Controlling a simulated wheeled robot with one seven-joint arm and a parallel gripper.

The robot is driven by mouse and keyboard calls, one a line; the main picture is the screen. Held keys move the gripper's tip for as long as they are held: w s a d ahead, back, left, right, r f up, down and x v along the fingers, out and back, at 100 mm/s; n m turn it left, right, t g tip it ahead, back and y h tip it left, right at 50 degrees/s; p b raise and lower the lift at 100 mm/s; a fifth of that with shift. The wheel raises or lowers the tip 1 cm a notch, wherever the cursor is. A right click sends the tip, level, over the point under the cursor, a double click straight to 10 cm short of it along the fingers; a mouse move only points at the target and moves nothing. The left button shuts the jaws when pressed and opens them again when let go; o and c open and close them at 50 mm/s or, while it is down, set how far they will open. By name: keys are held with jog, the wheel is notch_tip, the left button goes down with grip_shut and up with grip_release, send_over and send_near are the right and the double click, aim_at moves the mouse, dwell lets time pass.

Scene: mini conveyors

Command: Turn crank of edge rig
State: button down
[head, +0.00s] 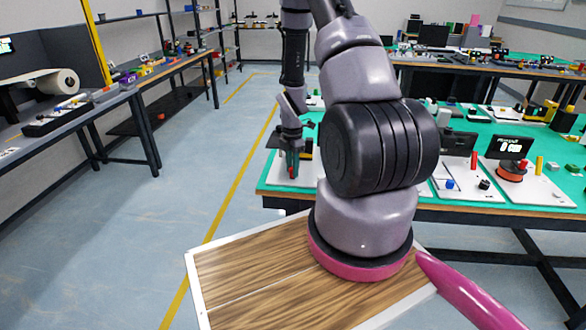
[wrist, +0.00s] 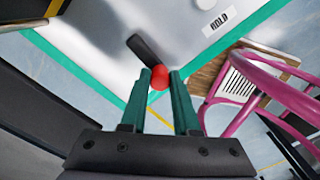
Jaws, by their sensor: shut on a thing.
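The edge rig is a white plate (head: 269,192) at the left front corner of the green-topped table. In the wrist view its pale plate (wrist: 105,35) carries a dark crank arm (wrist: 146,49) with a red knob (wrist: 159,79) at its end. My gripper (wrist: 160,76) has its two green fingers on either side of the red knob and is shut on it. In the head view my gripper (head: 291,164) reaches down over the rig, with a bit of red at the fingertips. The crank arm is mostly hidden there.
The knob is close to the table's green edge (wrist: 75,68), with open floor beyond. A rig with a display (head: 509,147) and an orange dial stands farther right on the table. A pink curved tube frame (wrist: 265,75) is at the right in the wrist view.

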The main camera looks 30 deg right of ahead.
jog(key=m, duration=0.2)
jog(key=w+a+m, duration=0.1)
jog(key=m, duration=0.1)
jog(key=shift+w, duration=0.1)
jog(key=c, duration=0.7)
grip_release()
jog(key=shift+o, duration=0.2)
